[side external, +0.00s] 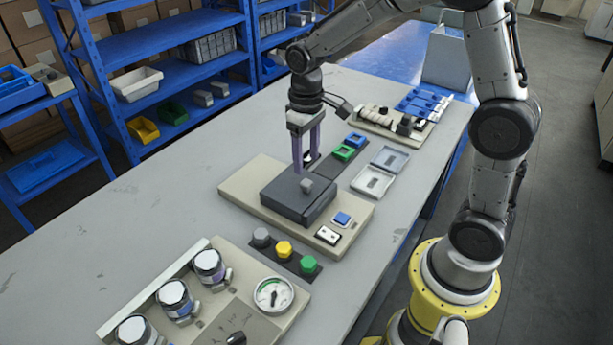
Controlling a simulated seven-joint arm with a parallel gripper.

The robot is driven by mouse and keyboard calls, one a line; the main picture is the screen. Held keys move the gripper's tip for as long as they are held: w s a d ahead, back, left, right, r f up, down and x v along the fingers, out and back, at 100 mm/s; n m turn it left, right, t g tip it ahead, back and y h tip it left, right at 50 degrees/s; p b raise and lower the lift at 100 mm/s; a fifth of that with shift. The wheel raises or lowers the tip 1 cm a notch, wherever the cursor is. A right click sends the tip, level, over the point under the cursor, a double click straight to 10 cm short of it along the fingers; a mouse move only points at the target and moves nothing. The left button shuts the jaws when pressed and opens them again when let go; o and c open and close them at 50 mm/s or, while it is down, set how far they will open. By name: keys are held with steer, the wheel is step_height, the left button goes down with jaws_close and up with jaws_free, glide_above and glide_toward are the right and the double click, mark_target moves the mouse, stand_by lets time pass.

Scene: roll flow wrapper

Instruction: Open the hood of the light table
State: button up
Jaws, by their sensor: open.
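The light table (245,181) is a beige base panel in the middle of the bench. Its dark grey hood (283,199) is a flat box on the panel and looks closed. A small light grey knob (306,185) stands on the hood's top. My gripper (304,171) points down over the hood, with purple fingers apart and its tips close to the knob. I cannot tell whether the tips touch the knob or the hood. A blue button (342,219) and a white switch plate (328,236) sit on the panel beside the hood.
In front are grey, yellow and green knobs (284,250) and a panel with a round gauge (273,294) and several cylinders (208,265). Behind are small green and blue frames (344,152), pale trays (374,181) and another panel (372,122). The bench's left side (120,220) is clear.

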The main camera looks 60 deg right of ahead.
mark_target(306, 182)
steer(key=shift+f, duration=3.15)
jaws_close()
